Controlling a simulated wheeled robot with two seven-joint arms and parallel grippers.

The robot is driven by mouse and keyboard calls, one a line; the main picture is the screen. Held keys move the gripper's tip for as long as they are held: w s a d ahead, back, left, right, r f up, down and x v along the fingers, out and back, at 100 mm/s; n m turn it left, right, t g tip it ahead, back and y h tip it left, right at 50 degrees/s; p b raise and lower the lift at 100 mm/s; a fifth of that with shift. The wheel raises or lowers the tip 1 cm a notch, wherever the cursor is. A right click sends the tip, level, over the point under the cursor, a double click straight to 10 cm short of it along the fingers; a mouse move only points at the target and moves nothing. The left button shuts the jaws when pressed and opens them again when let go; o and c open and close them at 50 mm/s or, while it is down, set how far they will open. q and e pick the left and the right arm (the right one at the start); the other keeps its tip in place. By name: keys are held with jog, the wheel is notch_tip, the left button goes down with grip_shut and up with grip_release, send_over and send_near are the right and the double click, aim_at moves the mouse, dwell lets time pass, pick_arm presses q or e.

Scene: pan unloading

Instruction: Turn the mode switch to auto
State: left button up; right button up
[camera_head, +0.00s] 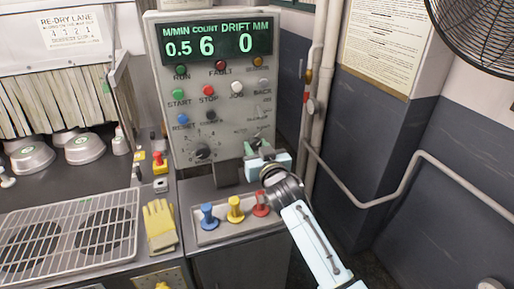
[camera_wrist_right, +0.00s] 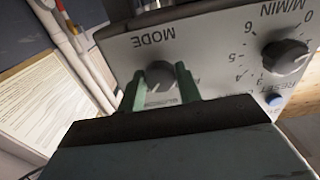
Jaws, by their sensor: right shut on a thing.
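The mode switch (camera_wrist_right: 160,74) is a dark round knob under the word MODE on the grey control panel (camera_head: 222,108). My right gripper (camera_wrist_right: 163,86) has its two green fingers on either side of the knob, shut on it. In the head view my right gripper (camera_head: 253,146) reaches the lower right of the panel and hides most of the switch. The position lettering around the knob is partly covered by the fingers, so the switch's setting cannot be read. My left gripper is not in view.
A speed dial (camera_head: 201,152) and a blue reset button (camera_head: 183,119) sit left of the switch. Blue (camera_head: 208,215), yellow (camera_head: 235,209) and red (camera_head: 261,204) handled pieces stand below the panel. A yellow glove (camera_head: 160,226) and a wire rack (camera_head: 68,236) lie left. Pipes (camera_head: 318,90) run right.

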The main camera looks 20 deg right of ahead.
jog(key=n+p, duration=0.1)
jog(key=n, duration=0.3)
jog(key=n+p, duration=0.1)
jog(key=n, duration=0.3)
jog(key=shift+n, duration=0.3)
jog(key=n+p, duration=0.1)
jog(key=n, duration=0.3)
jog(key=shift+r, duration=0.1)
jog(key=shift+d+n+p, duration=0.1)
jog(key=shift+n+p, duration=0.4)
jog(key=shift+n, duration=2.2)
jog(key=o, duration=1)
jog(key=shift+c, duration=0.2)
